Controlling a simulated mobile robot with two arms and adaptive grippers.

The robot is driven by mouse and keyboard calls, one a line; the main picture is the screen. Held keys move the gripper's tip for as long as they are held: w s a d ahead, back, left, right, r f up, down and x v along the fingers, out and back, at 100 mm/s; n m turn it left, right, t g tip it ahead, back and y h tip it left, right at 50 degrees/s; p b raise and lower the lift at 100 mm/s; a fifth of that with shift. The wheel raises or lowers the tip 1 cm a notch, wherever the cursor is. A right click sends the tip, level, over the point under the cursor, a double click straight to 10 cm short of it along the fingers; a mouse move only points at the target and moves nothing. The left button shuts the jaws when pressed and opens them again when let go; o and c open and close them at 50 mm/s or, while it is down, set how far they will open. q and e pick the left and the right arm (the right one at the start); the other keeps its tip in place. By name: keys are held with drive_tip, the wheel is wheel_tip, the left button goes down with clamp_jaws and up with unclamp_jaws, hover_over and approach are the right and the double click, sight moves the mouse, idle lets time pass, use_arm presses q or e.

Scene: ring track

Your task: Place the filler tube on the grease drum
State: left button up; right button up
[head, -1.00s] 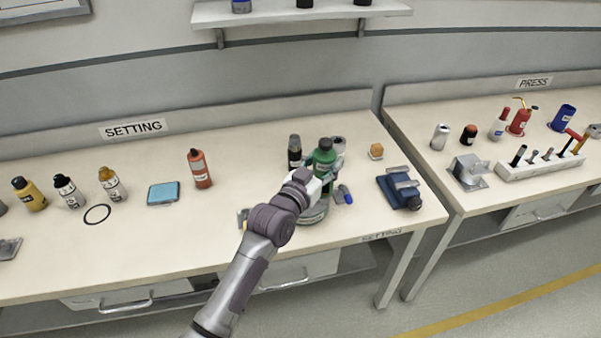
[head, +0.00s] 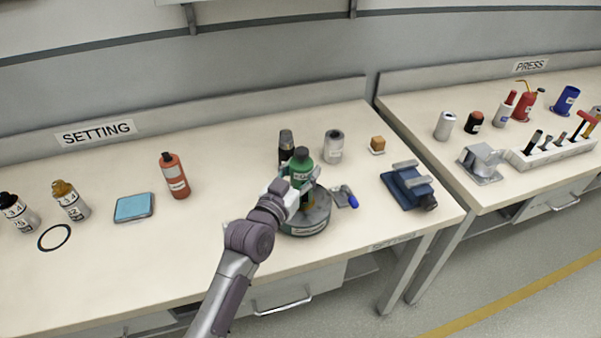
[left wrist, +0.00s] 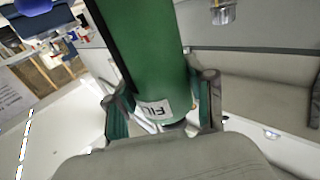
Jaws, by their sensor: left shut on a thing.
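The green filler tube (head: 302,172), with a white label, stands roughly upright in my left gripper (head: 296,190), which is shut on it. My right gripper is not in view.
Close around the drum are a dark bottle (head: 286,148), a silver can (head: 333,147), a blue-handled tool (head: 346,197) and a blue vise (head: 409,186). A red bottle (head: 175,176) and a blue pad (head: 134,207) stand left. Bare bench lies between pad and drum.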

use_arm(q)
drive_tip(key=shift+s+r, duration=0.1)
drive_tip(key=shift+s, duration=0.1)
drive_tip(key=o, duration=1.3)
drive_tip(key=shift+f, duration=0.2)
drive_tip(key=shift+o, duration=0.2)
drive_tip(key=shift+r, duration=0.25)
drive_tip(key=v, duration=1.2)
drive_tip(key=shift+b, duration=0.4)
